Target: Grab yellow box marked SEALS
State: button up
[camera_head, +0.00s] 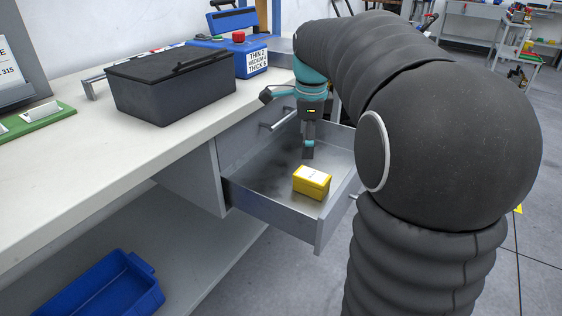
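A small yellow box (311,183) with a white label on top sits in an open grey metal drawer (270,209), near the drawer's front right. The label's print is too small to read. My gripper (308,154) points down over the drawer, above and a little behind the yellow box, and appears apart from it. Its fingers are small and dark, and I cannot tell whether they are open or shut. Nothing is visibly held. My arm covers the view right of the drawer.
A black lidded case (172,90) and a blue box with labels and a red button (229,55) stand on the white worktop (120,150). A blue bin (105,288) lies on the lower shelf. The drawer walls surround the yellow box. Open floor lies below.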

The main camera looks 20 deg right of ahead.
aim_at(312, 175)
jog(key=w+d+f+m+g, duration=0.1)
jog(key=w+d+f+m, duration=0.2)
jog(key=w+d+m, duration=0.25)
jog(key=shift+m, duration=0.45)
notch_tip(312, 175, down, 14)
jog(key=b, duration=0.2)
jog(key=shift+w+a+r+b, duration=0.1)
jog(key=shift+b, duration=0.25)
jog(key=c, duration=1.4)
